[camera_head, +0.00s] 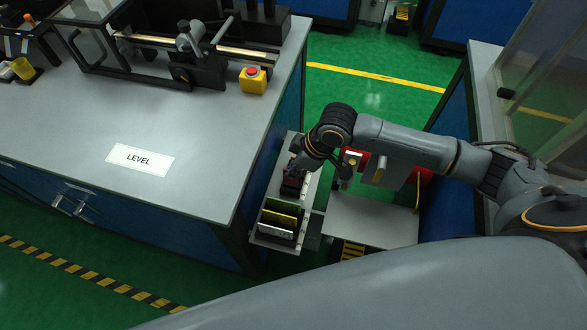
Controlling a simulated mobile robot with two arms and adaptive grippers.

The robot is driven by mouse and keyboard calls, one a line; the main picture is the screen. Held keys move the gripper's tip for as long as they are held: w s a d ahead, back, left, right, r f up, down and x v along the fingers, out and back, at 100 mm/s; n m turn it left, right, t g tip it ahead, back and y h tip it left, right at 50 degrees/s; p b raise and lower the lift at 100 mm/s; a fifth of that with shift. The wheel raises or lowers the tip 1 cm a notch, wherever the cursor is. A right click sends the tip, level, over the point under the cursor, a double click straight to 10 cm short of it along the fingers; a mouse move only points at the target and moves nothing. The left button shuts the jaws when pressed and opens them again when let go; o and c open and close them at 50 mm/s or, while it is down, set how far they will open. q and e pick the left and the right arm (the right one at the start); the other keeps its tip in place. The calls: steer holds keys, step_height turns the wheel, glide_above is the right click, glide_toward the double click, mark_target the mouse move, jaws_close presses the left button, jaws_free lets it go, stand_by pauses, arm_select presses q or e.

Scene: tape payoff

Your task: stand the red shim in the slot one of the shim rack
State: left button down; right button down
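My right gripper (296,161) points down over the far end of a narrow pale shelf beside the big workbench. A small dark red piece (291,183), which may be the red shim, shows right below the gripper. The wrist hides part of it, and I cannot tell if the fingers hold it. The shim rack (277,232) is a dark holder on the near part of the shelf. A yellow-green shim (282,215) and a whitish shim (277,230) stand in it. The slot numbers are too small to read. My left gripper is out of view.
A lower grey plate (372,222) and red equipment (356,160) lie right of the shelf, under my arm.

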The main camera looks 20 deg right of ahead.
steer(key=shift+f+b, duration=0.55)
steer(key=shift+f, duration=1.55)
steer(key=c, duration=1.4)
jaws_free()
steer(key=shift+c, duration=0.2)
